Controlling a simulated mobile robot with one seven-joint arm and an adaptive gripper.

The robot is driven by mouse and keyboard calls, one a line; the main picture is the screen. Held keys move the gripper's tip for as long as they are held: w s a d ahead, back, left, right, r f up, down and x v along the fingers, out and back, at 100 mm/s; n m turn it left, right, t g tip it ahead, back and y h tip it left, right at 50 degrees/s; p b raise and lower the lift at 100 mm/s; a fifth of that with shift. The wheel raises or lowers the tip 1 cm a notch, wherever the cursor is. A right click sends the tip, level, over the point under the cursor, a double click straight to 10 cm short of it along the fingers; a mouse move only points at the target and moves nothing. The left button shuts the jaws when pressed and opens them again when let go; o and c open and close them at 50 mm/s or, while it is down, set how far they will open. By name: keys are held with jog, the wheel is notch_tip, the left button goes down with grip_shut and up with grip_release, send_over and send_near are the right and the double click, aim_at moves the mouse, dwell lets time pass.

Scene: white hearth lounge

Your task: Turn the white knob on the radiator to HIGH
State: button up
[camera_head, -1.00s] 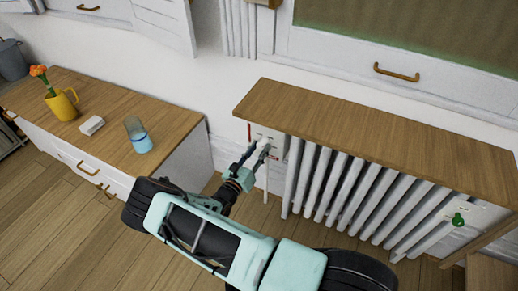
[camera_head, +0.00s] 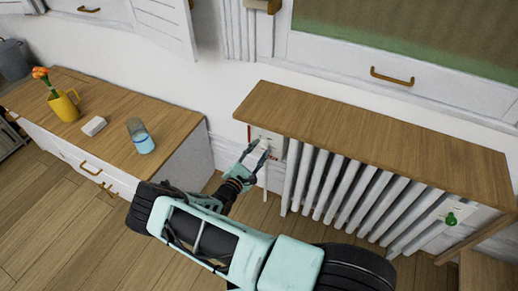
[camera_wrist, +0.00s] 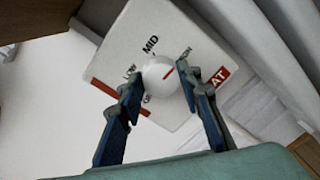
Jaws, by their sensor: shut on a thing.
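The white knob (camera_wrist: 158,75) is round and sits on a white dial plate (camera_wrist: 195,38), tilted in the wrist view. The plate shows LOW, MID and a partly legible label to the upper right. In the head view, my gripper (camera_head: 257,150) is at the left end of the white radiator (camera_head: 345,190); there the knob is too small to make out clearly.
A wooden shelf (camera_head: 370,135) overhangs the radiator just above the plate. A green knob (camera_head: 451,218) is at the radiator's right end.

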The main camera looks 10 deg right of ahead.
jog(key=shift+m+p, duration=0.4)
jog(key=shift+m, duration=0.7)
jog(key=o, duration=1.2)
jog(key=shift+c, duration=0.2)
jog(key=v, duration=1.2)
jog(key=shift+r, duration=0.15)
